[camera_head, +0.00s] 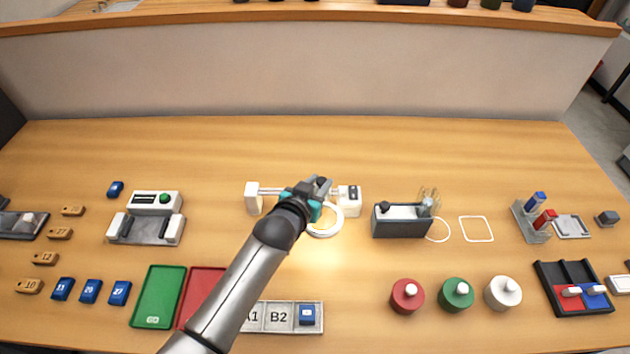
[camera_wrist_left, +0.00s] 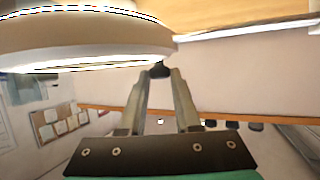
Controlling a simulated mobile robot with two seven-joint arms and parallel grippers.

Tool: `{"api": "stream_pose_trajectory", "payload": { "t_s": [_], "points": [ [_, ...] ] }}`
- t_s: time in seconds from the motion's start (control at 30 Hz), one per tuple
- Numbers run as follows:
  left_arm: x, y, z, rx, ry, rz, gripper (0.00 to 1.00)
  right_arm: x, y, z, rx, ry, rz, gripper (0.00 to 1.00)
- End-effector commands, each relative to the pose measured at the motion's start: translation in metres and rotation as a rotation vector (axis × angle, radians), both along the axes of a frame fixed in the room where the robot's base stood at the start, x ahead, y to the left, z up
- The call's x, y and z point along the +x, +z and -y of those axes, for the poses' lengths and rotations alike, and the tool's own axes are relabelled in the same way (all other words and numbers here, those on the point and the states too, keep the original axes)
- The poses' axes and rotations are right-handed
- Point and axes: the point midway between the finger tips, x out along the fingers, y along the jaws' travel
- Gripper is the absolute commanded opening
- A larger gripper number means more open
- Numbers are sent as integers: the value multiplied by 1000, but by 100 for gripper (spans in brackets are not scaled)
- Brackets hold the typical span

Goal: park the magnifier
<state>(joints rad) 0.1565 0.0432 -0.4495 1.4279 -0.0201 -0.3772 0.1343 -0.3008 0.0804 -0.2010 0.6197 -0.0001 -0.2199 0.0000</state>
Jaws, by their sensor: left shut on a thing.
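The magnifier has a white ring head (camera_head: 325,224), partly hidden behind my left gripper, with a bright glow on the table below it. A white post (camera_head: 253,198) stands to its left and a white block with a dark panel (camera_head: 349,198) to its right. My left gripper (camera_head: 320,184) is above the ring and shut on a small dark part of the magnifier. In the left wrist view the fingers meet at this dark part (camera_wrist_left: 160,70), and the white ring (camera_wrist_left: 85,42) fills the upper left. My right gripper is not in view.
A grey box with a black knob (camera_head: 402,221) stands right of the magnifier. Red, green and white round pots (camera_head: 456,295) stand in front of it. Green (camera_head: 158,297) and red trays and a labelled rack (camera_head: 279,317) lie near the front. The back of the table is clear.

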Motion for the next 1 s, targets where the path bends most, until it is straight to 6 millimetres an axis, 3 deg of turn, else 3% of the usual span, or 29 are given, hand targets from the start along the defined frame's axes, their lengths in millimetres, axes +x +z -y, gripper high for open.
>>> {"api": "stream_pose_trajectory", "payload": {
  "t_s": [0.2, 0.23, 0.47, 0.77, 1.0],
  "points": [
    [-2, 0, 5, -5, -7, -2, 0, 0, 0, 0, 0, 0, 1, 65],
    [-2, 0, 5, -5, -8, -2, 34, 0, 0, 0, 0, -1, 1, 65],
    [-1, 0, 4, -5, -7, -2, 60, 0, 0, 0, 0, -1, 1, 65],
    [-2, 1, 3, -3, -5, 0, 62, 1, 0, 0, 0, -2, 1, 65],
    [-19, 9, -5, -2, -5, 0, 62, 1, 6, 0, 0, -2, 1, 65]
  ]
}}
